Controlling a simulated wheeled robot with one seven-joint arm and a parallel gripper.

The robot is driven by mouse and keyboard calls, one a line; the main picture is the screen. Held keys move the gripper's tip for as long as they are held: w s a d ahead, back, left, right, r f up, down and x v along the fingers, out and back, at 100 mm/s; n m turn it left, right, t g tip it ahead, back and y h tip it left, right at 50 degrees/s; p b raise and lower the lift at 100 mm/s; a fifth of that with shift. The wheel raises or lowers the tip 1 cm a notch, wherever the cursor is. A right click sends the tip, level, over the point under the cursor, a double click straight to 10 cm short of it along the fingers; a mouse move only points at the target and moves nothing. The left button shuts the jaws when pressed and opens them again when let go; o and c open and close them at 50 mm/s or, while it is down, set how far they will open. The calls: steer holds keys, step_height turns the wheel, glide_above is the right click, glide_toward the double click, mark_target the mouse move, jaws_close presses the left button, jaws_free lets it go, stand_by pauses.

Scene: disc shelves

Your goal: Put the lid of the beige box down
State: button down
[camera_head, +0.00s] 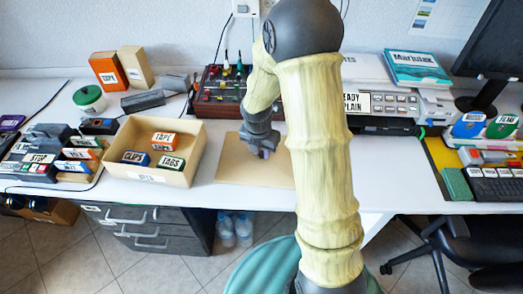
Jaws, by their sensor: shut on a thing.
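The beige box (192,172) stands open on the white desk, left of my gripper. Small boxes marked TAPE (164,138), CLIPS (134,158) and TAGS (171,163) lie in it. The flat beige lid (238,170) is just right of the box, level, at about desk height. I cannot tell whether it touches the desk. My gripper (264,154) points down over the lid and is shut on it. The fingertips are small in the picture, and my arm hides the lid's right side.
A dark red device with knobs (213,92) stands behind the lid. A white and green tub (89,99) and upright orange (107,70) and tan boxes are at the back left. A keyboard (497,190) lies far right. Bare desk shows in front of the lid.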

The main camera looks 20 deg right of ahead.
mark_target(259, 162)
steer(key=shift+f, duration=0.1)
steer(key=c, duration=1.2)
jaws_free()
steer(key=shift+c, duration=0.2)
step_height(259, 162, up, 12)
steer(key=s+a+p, duration=0.1)
steer(key=p, duration=0.2)
steer(key=shift+s, duration=0.15)
